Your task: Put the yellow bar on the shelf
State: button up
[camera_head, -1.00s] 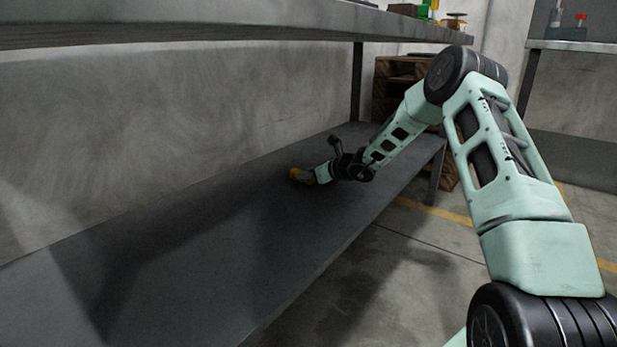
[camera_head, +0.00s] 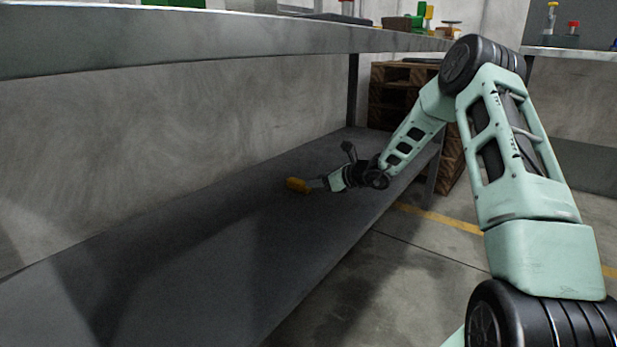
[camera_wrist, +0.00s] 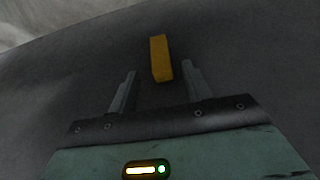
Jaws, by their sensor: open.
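The yellow bar (camera_head: 298,185) lies on the dark lower shelf (camera_head: 240,225), toward its far part. In the wrist view the yellow bar (camera_wrist: 161,58) lies flat, just beyond and between the fingertips. My gripper (camera_head: 318,184) is low over the shelf, with its fingers pointing at the bar. In the wrist view my gripper (camera_wrist: 158,75) is open, with a gap on both sides of the bar's near end. The bar appears free of the fingers. Its underside is hidden.
A worktop (camera_head: 200,40) runs above the shelf and limits the height there. A concrete wall (camera_head: 180,130) stands behind it. A wooden pallet stack (camera_head: 390,95) stands beyond the far end. The shelf in front is bare.

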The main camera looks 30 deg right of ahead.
jog(key=p+v, duration=0.1)
jog(key=v, duration=0.4)
jog(key=shift+w+r+p, duration=0.1)
jog(key=shift+r+p, duration=0.05)
jog(key=shift+p, duration=0.15)
jog(key=shift+s+d, duration=0.1)
jog(key=shift+s, duration=0.45)
